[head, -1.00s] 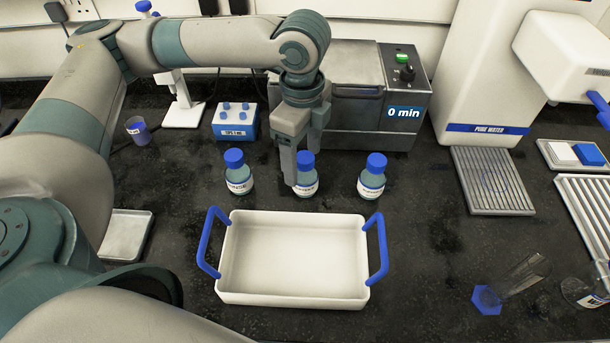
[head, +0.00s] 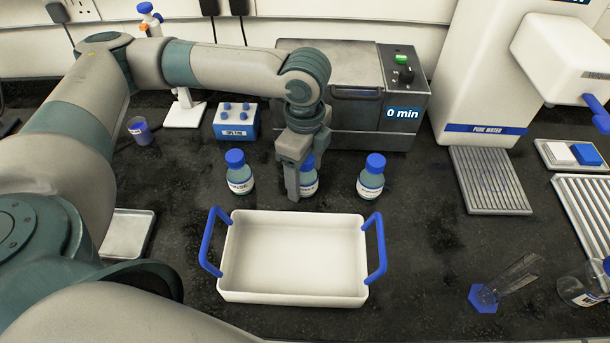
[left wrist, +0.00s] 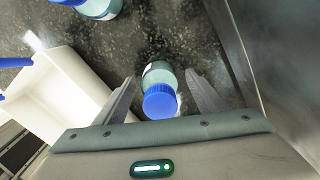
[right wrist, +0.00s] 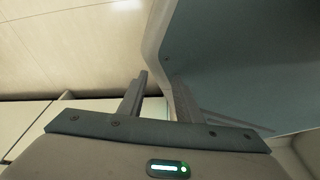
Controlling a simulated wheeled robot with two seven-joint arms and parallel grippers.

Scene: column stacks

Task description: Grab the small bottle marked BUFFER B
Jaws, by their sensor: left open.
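Three small blue-capped bottles stand upright in a row on the dark bench. The left bottle (head: 239,180) has a label that seems to read RINSE. The middle bottle (head: 309,187) is partly hidden behind my left gripper (head: 301,192), and its label is mostly covered. The right bottle (head: 370,184) has a label too small to read. I cannot tell which one is BUFFER B. In the left wrist view, the open left gripper (left wrist: 160,80) has the middle bottle's blue cap (left wrist: 160,101) between its fingers, not gripped. My right gripper (right wrist: 160,82) is open and empty, away from the bottles.
A white tray with blue handles (head: 231,289) stands in front of the bottles. Behind are a blue tube rack (head: 236,129) and a grey metal bath (head: 355,120).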

